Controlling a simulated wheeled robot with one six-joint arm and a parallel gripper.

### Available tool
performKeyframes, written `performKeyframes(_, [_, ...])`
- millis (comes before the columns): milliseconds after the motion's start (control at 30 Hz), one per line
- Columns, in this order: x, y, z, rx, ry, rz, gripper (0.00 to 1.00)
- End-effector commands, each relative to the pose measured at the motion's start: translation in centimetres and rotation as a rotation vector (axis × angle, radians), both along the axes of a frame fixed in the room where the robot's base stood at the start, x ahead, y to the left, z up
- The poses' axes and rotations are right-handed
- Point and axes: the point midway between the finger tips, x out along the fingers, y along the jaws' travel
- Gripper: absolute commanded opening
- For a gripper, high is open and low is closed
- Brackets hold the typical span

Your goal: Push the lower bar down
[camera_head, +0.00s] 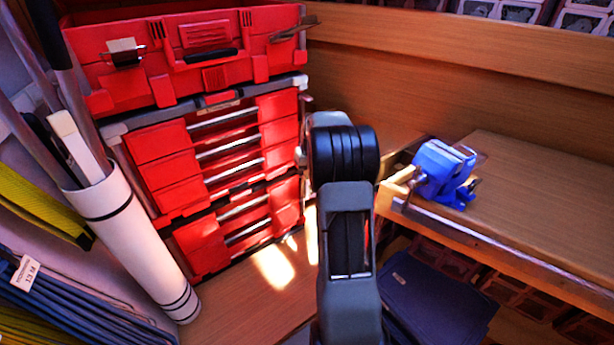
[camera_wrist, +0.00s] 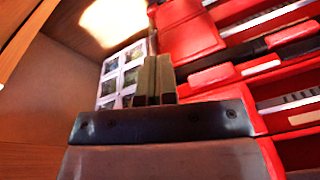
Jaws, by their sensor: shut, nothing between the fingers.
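A red tool chest (camera_head: 165,165) stands at the left of the head view, with several silver horizontal bars across its drawer fronts. The lowest silver bar (camera_head: 248,232) that shows is near the chest's bottom; I cannot tell for sure that it is the task's lower bar. In the wrist view the chest (camera_wrist: 187,38) fills the right side, tilted, with a black strip (camera_wrist: 292,37) and a pale bar (camera_wrist: 265,20). My gripper (camera_wrist: 153,62) is shut and empty, its fingertips close to the red front; contact cannot be told. In the head view my arm hides the gripper.
A blue vise (camera_head: 440,172) sits on the wooden bench (camera_head: 530,190) at right. A white tube (camera_head: 128,235) holding long items stands left of the chest. A dark blue box (camera_head: 440,300) is under the bench. Wooden floor (camera_head: 250,310) is clear before the chest.

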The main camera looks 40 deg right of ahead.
Motion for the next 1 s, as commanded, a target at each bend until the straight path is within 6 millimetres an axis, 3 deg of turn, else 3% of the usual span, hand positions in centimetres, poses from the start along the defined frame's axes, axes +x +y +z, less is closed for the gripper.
performKeyframes(33, [1.1, -1.9, -0.9, 0.000, -0.010, 0.008, 0.00])
performKeyframes(100, [2.4, -3.8, -1.4, -0.005, -0.031, 0.033, 0.00])
performKeyframes(233, [4.5, -6.0, -0.9, -0.029, -0.079, 0.097, 0.00])
performKeyframes(467, [6.8, -6.7, 3.7, -0.099, -0.173, 0.239, 0.00])
performKeyframes(1000, [7.0, -7.1, 2.9, -0.094, -0.162, 0.304, 0.00])
